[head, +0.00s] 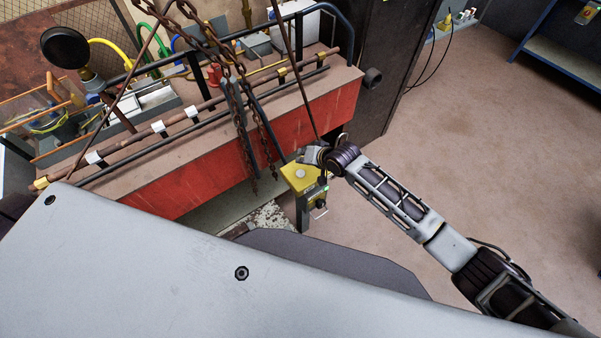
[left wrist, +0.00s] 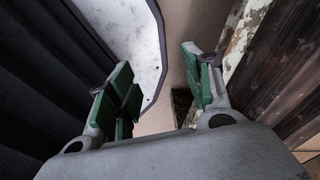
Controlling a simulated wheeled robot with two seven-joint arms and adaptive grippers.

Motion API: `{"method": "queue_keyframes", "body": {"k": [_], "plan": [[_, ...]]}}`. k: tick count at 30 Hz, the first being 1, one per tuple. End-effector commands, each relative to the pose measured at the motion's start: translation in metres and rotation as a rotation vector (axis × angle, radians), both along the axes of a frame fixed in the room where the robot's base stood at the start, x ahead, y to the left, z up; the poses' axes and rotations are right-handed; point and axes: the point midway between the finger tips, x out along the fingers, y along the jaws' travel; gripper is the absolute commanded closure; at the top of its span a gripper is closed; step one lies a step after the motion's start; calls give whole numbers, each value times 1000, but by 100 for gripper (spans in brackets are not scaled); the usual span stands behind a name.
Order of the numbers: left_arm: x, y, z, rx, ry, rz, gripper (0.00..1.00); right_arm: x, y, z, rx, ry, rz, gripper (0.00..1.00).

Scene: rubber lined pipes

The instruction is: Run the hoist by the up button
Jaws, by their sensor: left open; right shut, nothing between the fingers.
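A yellow control box (head: 296,187) stands beside the front right corner of the red-fronted bench, with a pale round button on its top. A small green spot and a dark part show on its right side; I cannot read any up marking. My right gripper (head: 311,156) is shut and empty just above the box's far edge; I cannot tell whether it touches. Rusty hoist chains (head: 236,104) hang over the bench. My left gripper (left wrist: 157,86) is open and empty in the left wrist view, its green pads apart. It is hidden in the head view.
The red-fronted bench (head: 213,163) carries long pipes, clamps and tools. A dark cable runs down from above to near the box. A blue-framed shelf (head: 562,62) stands at the far right. The brown floor (head: 470,130) between them is clear.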

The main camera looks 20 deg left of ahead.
Motion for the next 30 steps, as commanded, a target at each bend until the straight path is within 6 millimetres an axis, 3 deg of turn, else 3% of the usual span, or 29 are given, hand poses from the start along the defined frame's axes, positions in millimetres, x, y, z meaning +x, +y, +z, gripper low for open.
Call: {"method": "queue_keyframes", "body": {"k": [2, 12, 30], "plan": [[0, 0, 0, 0, 0, 0, 57, 0, 0, 0, 0, 0, 0, 100], [0, 0, 0, 0, 0, 0, 100, 0, 0, 0, 0, 0, 0, 100], [0, 0, 0, 0, 0, 0, 100, 0, 0, 0, 0, 0, 0, 100]]}}
